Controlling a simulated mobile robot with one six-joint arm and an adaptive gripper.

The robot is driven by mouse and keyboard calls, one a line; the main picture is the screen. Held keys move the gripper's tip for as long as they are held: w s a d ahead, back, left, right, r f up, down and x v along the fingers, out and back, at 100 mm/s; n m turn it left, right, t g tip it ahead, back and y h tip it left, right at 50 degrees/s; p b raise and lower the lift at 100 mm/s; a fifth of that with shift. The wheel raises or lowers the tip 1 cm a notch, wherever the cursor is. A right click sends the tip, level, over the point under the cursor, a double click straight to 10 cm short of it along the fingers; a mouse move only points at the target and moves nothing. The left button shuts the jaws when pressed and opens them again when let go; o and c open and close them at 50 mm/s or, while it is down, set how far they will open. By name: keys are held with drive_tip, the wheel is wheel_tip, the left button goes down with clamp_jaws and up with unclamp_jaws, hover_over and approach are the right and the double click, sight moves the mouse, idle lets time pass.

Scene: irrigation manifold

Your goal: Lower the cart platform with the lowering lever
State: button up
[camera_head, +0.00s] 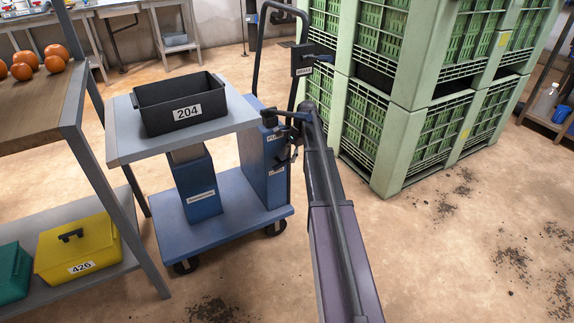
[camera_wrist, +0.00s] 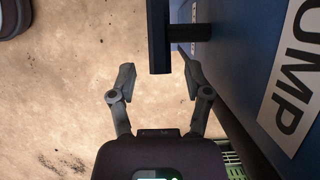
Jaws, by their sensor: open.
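The cart (camera_head: 215,212) has a blue base and a blue column housing (camera_head: 262,160). Its grey platform (camera_head: 226,121) stands raised and level on a blue lift post. A dark bar-shaped lever (camera_wrist: 159,38) sticks out beside the housing in the wrist view, next to the PUMP label (camera_wrist: 297,75); it looks like the lowering lever, though its own label is not readable. My gripper (camera_wrist: 158,82) is open, with the bar's end ahead of and roughly between its fingertips. No contact shows. In the head view my arm partly covers the housing's right side and its labels.
A black bin (camera_head: 180,103) marked 204 rests on the platform. Green stacked crates (camera_head: 405,130) stand close on the right. A shelf with a yellow box (camera_head: 78,250) is at left. The cart's push handle (camera_head: 256,60) rises behind. Floor at right is open, with scattered dirt.

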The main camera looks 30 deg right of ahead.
drive_tip(key=shift+b+x, duration=0.95)
drive_tip(key=shift+x, duration=0.35)
clamp_jaws()
